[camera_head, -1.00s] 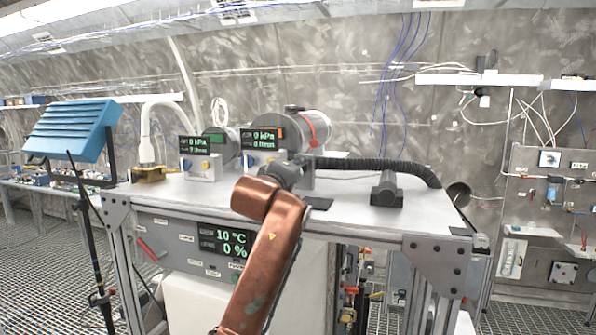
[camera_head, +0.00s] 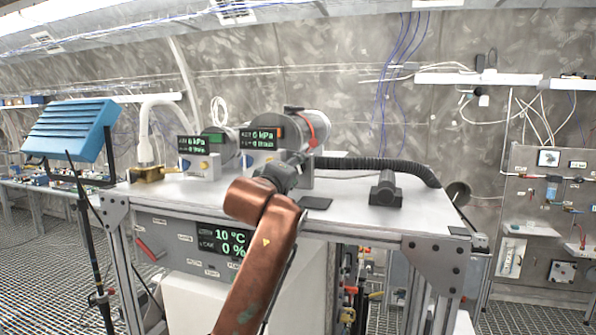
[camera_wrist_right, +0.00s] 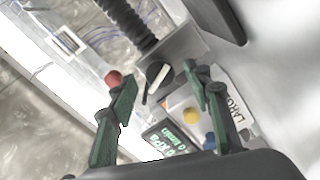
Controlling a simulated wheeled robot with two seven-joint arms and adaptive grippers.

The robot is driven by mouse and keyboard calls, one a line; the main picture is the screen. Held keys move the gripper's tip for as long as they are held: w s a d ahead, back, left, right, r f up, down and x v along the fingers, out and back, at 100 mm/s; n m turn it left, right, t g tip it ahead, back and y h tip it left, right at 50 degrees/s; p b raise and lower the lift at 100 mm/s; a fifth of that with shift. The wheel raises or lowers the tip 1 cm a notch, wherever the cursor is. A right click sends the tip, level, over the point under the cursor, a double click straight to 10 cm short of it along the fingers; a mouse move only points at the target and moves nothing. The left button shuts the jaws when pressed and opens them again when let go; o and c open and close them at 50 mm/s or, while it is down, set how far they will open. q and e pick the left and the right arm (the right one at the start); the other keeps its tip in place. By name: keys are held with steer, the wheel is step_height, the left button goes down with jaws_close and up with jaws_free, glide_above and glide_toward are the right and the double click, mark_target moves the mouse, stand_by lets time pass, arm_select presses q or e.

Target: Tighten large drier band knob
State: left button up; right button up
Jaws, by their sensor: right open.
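The large drier is the bigger grey cylinder (camera_head: 292,122) at the back of the bench, with a red band (camera_head: 314,126) around its right part. Its front box has a lit display (camera_head: 262,135) reading 6 kPa. In the right wrist view a red knob (camera_wrist_right: 113,78) shows beside the left fingertip; I cannot tell whether they touch. A black knob with a pale pointer (camera_wrist_right: 158,76) lies between and beyond the fingers. My right gripper (camera_wrist_right: 162,84) is open, its green fingers apart, in front of the large drier. In the head view its fingertips are hard to make out. My left gripper is out of view.
A yellow knob (camera_wrist_right: 190,115) and a blue knob (camera_wrist_right: 209,140) sit on the panel near the right finger. A black corrugated hose (camera_head: 385,165) runs right from the drier. The smaller drier (camera_head: 217,142) stands to the left.

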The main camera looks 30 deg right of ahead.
steer(key=v, duration=1)
